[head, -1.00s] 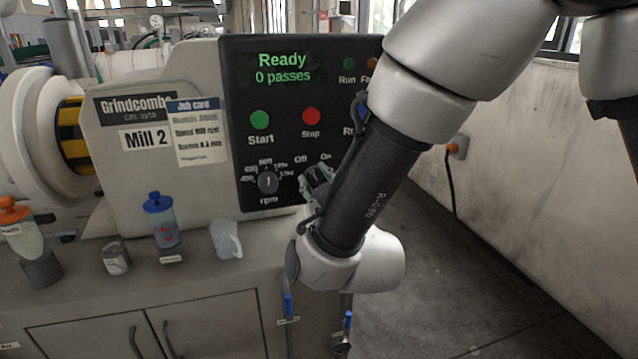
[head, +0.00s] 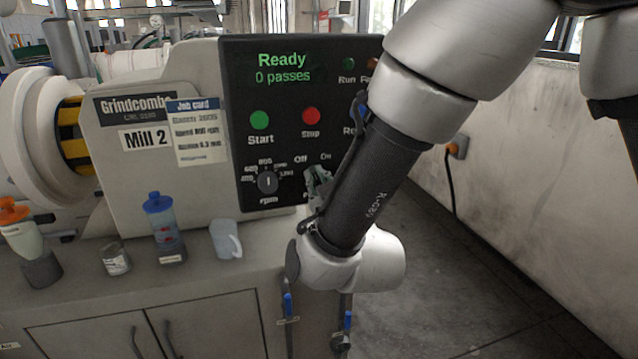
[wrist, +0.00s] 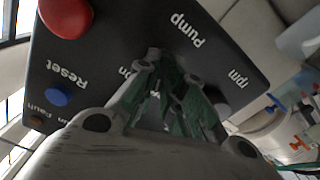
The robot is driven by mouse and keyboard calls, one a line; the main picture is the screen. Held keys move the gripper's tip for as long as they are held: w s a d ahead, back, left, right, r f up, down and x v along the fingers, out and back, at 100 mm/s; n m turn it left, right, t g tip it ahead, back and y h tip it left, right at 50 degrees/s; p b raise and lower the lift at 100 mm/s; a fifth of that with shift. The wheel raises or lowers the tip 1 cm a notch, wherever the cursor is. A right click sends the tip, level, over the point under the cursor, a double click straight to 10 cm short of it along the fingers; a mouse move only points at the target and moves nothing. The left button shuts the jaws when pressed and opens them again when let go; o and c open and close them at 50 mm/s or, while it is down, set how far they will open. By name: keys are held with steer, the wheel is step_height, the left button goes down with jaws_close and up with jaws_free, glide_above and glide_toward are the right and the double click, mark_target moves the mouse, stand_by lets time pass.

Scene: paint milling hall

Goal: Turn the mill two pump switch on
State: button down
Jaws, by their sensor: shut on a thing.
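The Mill 2 pump switch sits low on the black control panel (head: 282,140), below the "Off" and "On" labels. In the head view my gripper (head: 318,178) is at that spot, and its fingers and my arm hide the switch. In the wrist view my gripper (wrist: 165,72) reaches the panel face (wrist: 110,45) between the "Pump" and "On" labels. Its greenish fingers are shut on the switch, whose body is mostly hidden between the fingertips. I cannot tell which way the switch points. The display reads "Ready, 0 passes".
The rpm knob (head: 268,182) is left of my gripper. The green Start (head: 260,120) and red Stop (head: 311,116) buttons are above. In the wrist view a large red button (wrist: 65,12) and blue Reset button (wrist: 57,96) are nearby. A plastic jug (head: 226,240) stands on the ledge below.

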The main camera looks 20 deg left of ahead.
steer(key=m, duration=0.5)
steer(key=shift+m, duration=2.5)
steer(key=c, duration=1.5)
jaws_free()
steer(key=v, duration=1.2)
steer(key=shift+d+f, duration=0.1)
